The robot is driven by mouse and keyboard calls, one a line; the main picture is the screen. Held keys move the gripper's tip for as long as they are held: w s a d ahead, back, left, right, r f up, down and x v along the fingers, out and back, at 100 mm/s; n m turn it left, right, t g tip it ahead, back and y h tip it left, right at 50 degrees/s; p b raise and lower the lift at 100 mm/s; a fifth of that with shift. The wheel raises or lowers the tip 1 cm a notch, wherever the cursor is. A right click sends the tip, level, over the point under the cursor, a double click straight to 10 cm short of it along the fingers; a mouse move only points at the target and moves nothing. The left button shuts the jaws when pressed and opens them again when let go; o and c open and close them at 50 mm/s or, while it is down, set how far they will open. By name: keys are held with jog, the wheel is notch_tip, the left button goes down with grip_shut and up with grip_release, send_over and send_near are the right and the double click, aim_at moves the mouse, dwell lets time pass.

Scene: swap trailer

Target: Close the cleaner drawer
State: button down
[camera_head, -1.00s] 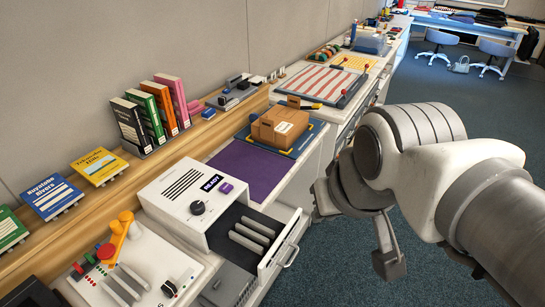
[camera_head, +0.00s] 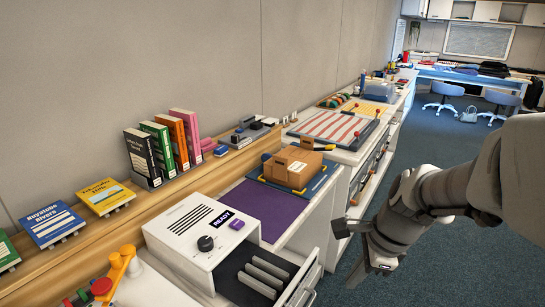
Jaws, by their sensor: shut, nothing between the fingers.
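The cleaner (camera_head: 195,238) is a white box with a dark knob and a READY label on its face. Its drawer (camera_head: 300,275) is pulled out towards the lower right, with a dark inside and several grey upright dividers. The drawer's front and handle (camera_head: 307,297) are partly cut off by the lower picture edge. My gripper (camera_head: 342,228) is shut and empty, in the air to the right of the drawer and apart from it. Its fingertips are small and dark in this view.
A purple mat (camera_head: 252,212) and a cardboard box (camera_head: 293,166) lie beyond the cleaner. Books (camera_head: 165,145) stand on the wooden ledge behind. An orange-handled device stands at the lower left. Open carpet (camera_head: 440,255) lies to the right of the counter.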

aim_at(258, 269)
jog(key=w+a+f+m+b, duration=0.2)
jog(key=f, duration=0.5)
jog(key=w+a+f+m+b, duration=0.2)
jog(key=w+f, duration=0.1)
jog(key=f, duration=0.5)
jog(key=shift+f+m+y+b, duration=0.15)
jog(key=shift+m+y+b, duration=0.15)
jog(key=shift+m+b, duration=0.1)
jog(key=shift+w+a, duration=0.1)
jog(key=w+a+p, duration=0.3)
jog(key=a, duration=0.1)
jog(key=w+a+p, duration=0.3)
jog(key=w+a, duration=0.1)
jog(key=a, duration=0.1)
jog(key=w+a+p, duration=0.3)
jog(key=a, duration=0.2)
jog(key=shift+w+a, duration=0.25)
jog(key=shift+w, duration=0.05)
jog(key=shift+d, duration=0.1)
